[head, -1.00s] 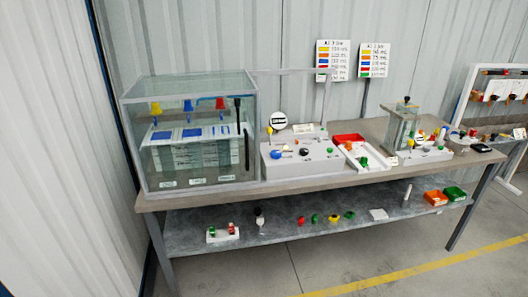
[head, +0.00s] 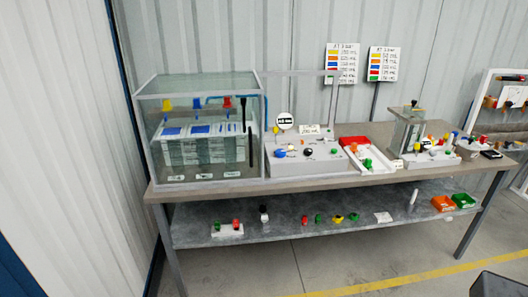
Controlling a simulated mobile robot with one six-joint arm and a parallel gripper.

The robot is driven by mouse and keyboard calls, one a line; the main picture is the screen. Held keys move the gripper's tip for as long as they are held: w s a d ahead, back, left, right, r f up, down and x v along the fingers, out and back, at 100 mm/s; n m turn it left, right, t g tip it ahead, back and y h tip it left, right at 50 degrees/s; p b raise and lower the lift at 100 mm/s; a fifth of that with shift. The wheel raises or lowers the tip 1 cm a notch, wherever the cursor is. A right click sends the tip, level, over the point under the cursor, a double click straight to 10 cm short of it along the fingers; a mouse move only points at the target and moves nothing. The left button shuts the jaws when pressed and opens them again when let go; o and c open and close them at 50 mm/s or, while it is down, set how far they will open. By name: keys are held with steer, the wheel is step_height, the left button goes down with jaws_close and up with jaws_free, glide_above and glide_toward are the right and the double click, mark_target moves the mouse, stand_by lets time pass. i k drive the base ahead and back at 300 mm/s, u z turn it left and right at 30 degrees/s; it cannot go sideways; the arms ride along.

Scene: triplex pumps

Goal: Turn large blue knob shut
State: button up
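A large blue knob (head: 280,153) sits at the left of the front face of a light grey control box (head: 305,170) on the bench. It is small in the head view, so I cannot tell its turned position. Smaller dark, green and orange knobs or fittings are to its right and above it on the same box. My gripper is not recognisable in this view, and nothing is touching the blue knob.
A glass tank (head: 200,125) stands left of the box on the bench (head: 215,190). Small items lie on the lower shelf (head: 280,235). Floor in front is clear.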

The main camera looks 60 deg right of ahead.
mark_target(279, 153)
steer(key=u, duration=0.25)
steer(key=k, duration=1.15)
steer(key=z, duration=0.7)
steer(key=i, duration=1.1)
steer(key=u, duration=0.05)
